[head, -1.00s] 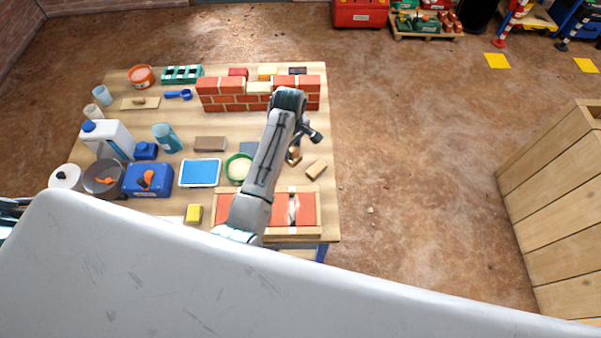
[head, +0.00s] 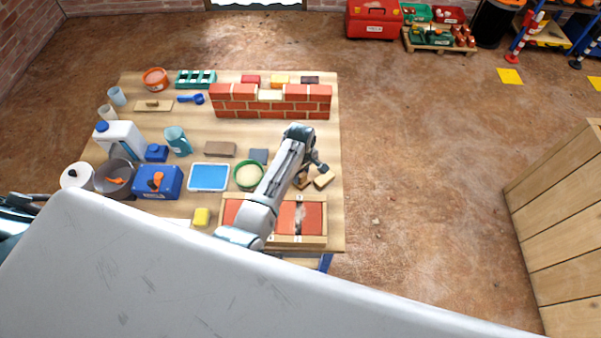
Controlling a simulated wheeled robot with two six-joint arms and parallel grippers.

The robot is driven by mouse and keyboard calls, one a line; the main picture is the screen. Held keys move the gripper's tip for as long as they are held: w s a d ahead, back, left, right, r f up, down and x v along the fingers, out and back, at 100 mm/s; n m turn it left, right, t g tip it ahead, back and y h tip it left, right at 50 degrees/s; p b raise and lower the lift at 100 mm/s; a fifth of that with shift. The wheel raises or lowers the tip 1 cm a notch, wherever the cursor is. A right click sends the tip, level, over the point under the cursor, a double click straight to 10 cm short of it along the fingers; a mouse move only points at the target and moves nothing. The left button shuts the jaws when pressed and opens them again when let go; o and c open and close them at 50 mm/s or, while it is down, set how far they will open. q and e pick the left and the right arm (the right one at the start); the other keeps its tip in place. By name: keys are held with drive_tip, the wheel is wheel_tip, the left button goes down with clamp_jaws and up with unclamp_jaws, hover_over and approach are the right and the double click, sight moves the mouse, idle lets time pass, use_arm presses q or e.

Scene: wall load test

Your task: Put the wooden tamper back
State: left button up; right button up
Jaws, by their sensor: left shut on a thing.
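My left gripper (head: 308,172) is over the right part of the workbench, pointing down. It is shut on the wooden tamper (head: 302,183), a small brown wooden piece partly hidden by the gripper and arm. The tamper is just left of a light wooden block (head: 324,180) and behind the wooden-framed tray of red panels (head: 313,217). I cannot tell whether the tamper touches the tabletop. My right gripper is not in view.
A low brick wall (head: 235,104) stands at the back of the bench (head: 334,130). A green-rimmed bowl (head: 248,176), a blue tray (head: 209,177) and a grey pad (head: 258,155) lie left of the arm. Floor right of the bench is clear up to a wooden crate (head: 560,200).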

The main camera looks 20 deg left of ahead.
use_arm(q)
drive_tip(key=o, duration=0.6)
drive_tip(key=shift+f, duration=0.15)
drive_tip(key=shift+c, duration=0.2)
drive_tip(key=o, duration=0.4)
drive_tip(key=shift+r, duration=0.45)
wheel_tip(320, 180, up, 12)
drive_tip(key=shift+f+b, duration=0.25)
drive_tip(key=shift+b, duration=0.1)
